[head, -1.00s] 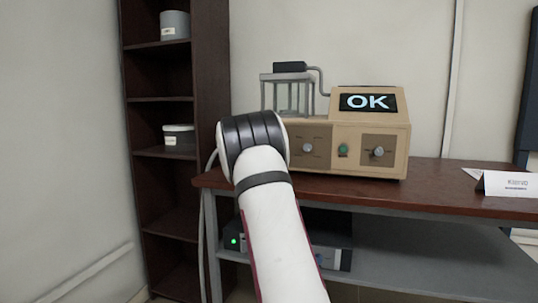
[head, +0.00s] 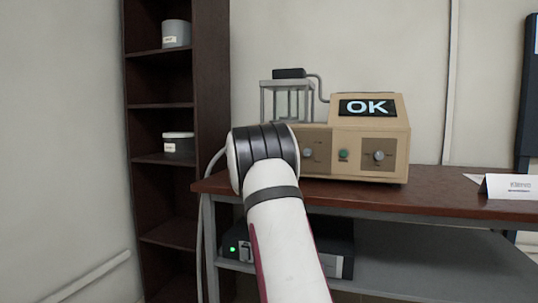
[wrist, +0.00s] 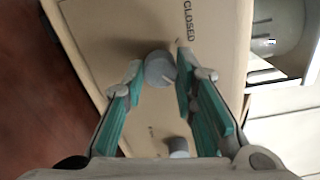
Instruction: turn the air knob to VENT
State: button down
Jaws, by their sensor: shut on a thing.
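A tan machine (head: 370,150) with an OK display (head: 367,107) stands on the brown table. In the wrist view, a round grey knob (wrist: 159,66) sits on a tan panel (wrist: 105,30), close to the printed word CLOSED (wrist: 188,22). My gripper (wrist: 157,75) is shut on this knob, with one teal-padded finger on each side. A second grey knob or post (wrist: 178,146) shows lower between the fingers. I cannot read its small label or the word VENT. In the head view my arm hides my gripper and the held knob.
The front panel carries two grey knobs and a green button (head: 343,155). A glass-sided frame (head: 287,100) stands at the machine's left. A dark shelf (head: 160,104) is at left. A white card (head: 508,186) stands on the table (head: 440,190), which is clear between card and machine.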

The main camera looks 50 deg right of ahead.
jog(key=shift+f, duration=0.1)
jog(key=c, duration=1.3)
grip_release()
jog(key=shift+a, duration=0.1)
jog(key=v, duration=1.1)
jog(key=shift+s+a, duration=0.15)
jog(key=shift+a, duration=0.25)
